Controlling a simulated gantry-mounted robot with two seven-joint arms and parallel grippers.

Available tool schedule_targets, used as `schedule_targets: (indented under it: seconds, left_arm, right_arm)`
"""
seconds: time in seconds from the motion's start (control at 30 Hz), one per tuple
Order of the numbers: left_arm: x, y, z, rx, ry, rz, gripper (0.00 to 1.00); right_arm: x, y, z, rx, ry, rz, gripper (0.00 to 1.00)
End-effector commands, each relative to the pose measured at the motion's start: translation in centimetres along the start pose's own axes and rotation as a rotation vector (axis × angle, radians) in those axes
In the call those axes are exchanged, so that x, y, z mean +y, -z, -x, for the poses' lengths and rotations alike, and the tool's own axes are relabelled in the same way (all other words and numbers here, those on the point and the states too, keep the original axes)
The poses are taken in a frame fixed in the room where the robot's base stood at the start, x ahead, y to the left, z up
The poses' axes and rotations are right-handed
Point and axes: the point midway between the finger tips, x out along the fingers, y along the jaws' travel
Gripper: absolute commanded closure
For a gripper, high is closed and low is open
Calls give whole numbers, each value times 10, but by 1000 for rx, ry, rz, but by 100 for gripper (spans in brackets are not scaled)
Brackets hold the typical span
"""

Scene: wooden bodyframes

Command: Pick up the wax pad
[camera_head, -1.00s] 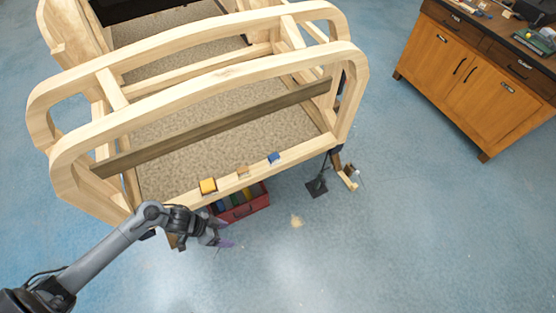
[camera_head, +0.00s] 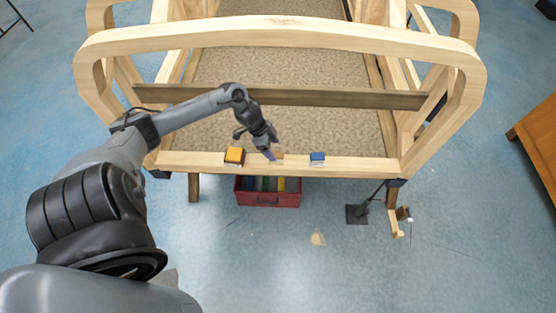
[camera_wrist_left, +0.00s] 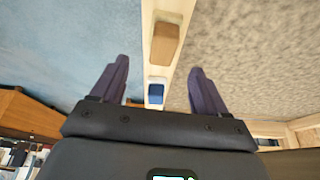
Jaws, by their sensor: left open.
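Three small blocks sit in a row on the front beam of the wooden frame: an orange-yellow block (camera_head: 234,155), a tan block (camera_head: 278,157) and a blue block (camera_head: 317,158). The pictures do not name the wax pad; the tan block may be it. My left gripper (camera_head: 270,152) is over the beam close to the tan block and partly hides it. In the left wrist view the gripper (camera_wrist_left: 158,65) is open and empty, with the tan block (camera_wrist_left: 166,43) and the blue block (camera_wrist_left: 155,94) showing between and beyond its fingers. My right gripper is not in view.
The wooden frame (camera_head: 280,33) has a dark crossbar (camera_head: 340,98) behind the beam, under its arch. A red drawer box (camera_head: 268,199) stands below the beam. A dark stand (camera_head: 357,213) is on the floor at right.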

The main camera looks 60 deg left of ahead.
Motion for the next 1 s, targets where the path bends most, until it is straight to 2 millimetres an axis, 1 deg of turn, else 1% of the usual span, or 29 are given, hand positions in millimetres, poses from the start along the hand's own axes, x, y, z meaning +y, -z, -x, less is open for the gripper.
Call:
schedule_targets:
  seconds: [0.03,0.1,0.37,0.6,0.7,0.8,1.0]
  left_arm:
    - [0,0,-9,2,0,3,26]
    - [0,0,-16,2,-1,2,26]
    - [0,-1,-30,0,0,1,26]
    - [-2,-5,-61,2,-2,3,26]
    - [-2,-5,-71,1,0,1,26]
    - [-2,-5,-76,0,0,1,26]
    - [-2,-5,-77,-1,1,-1,26]
  right_arm:
    - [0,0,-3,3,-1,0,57]
    - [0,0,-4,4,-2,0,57]
    - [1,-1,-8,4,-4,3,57]
    - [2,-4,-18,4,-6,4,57]
    - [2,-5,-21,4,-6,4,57]
    - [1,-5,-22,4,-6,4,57]
    - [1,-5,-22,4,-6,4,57]
